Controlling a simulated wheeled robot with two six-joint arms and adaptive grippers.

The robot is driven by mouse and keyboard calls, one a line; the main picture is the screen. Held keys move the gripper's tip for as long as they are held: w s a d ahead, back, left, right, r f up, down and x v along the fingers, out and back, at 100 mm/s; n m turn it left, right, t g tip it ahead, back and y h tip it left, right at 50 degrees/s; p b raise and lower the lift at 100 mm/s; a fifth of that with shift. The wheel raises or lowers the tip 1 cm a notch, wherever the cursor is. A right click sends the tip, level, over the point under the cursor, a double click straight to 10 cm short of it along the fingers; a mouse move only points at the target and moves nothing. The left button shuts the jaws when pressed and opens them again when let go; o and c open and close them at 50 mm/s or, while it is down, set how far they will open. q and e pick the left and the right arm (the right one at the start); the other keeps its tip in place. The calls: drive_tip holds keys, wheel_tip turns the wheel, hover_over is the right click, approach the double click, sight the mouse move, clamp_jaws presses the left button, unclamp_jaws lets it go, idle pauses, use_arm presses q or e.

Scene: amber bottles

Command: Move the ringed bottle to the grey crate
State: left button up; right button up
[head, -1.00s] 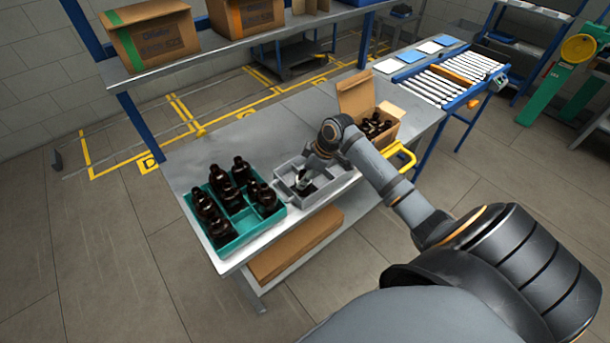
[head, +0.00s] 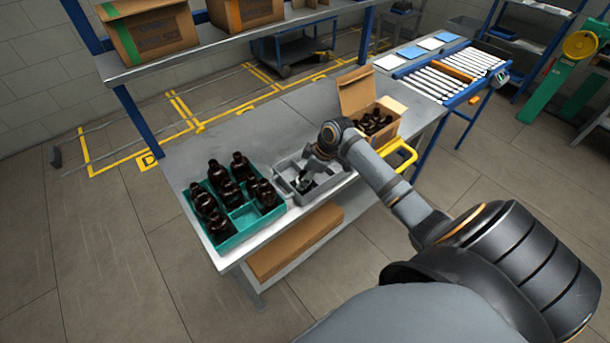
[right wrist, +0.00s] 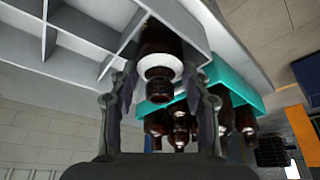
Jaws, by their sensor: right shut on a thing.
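My right gripper (head: 305,180) is over the near left part of the grey crate (head: 330,186), pointing down. In the right wrist view the gripper (right wrist: 163,80) is shut on an amber bottle with a white ring (right wrist: 160,68) around its neck area. The bottle is at a corner of the grey crate (right wrist: 75,42), between its walls and dividers. I cannot tell whether its base touches the crate floor. In the head view the bottle is mostly hidden by the gripper. My left gripper is not in view.
A teal crate (head: 238,236) with several amber bottles stands just left of the grey crate. The table behind the crates (head: 250,135) is clear.

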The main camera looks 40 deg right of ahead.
drive_tip(key=o, duration=1.3)
drive_tip(key=shift+c, duration=0.2)
drive_tip(key=v, duration=1.2)
drive_tip(key=shift+f, duration=0.1)
